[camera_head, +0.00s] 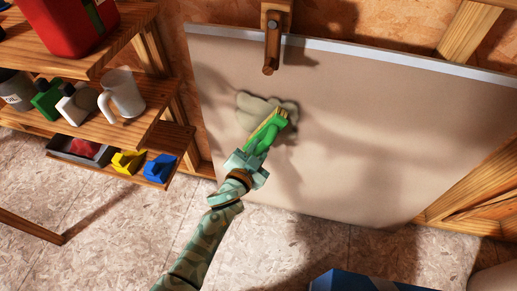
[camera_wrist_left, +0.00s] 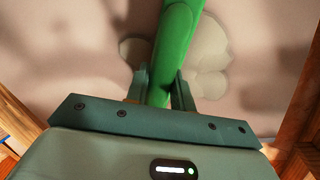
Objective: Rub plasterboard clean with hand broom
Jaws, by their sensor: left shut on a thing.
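The plasterboard (camera_head: 370,140) is a large beige sheet standing upright against the wall. A pale greyish stain (camera_head: 250,106) shows on its upper left part; pale patches also show in the left wrist view (camera_wrist_left: 208,45). The hand broom (camera_head: 264,133) has a green body and yellowish bristles. My left gripper (camera_head: 252,160) is shut on the broom's green handle, seen between the fingers (camera_wrist_left: 160,88) in the left wrist view. The broom's head is over the stain's right side and hides part of it. I cannot tell if the bristles touch the board. My right gripper is not in view.
A wooden shelf (camera_head: 150,118) at the left holds a white jug (camera_head: 122,95), bottles, a red can (camera_head: 70,22) and yellow and blue items. A wooden peg (camera_head: 272,45) overlaps the board's top edge. A blue object (camera_head: 355,281) is at the bottom.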

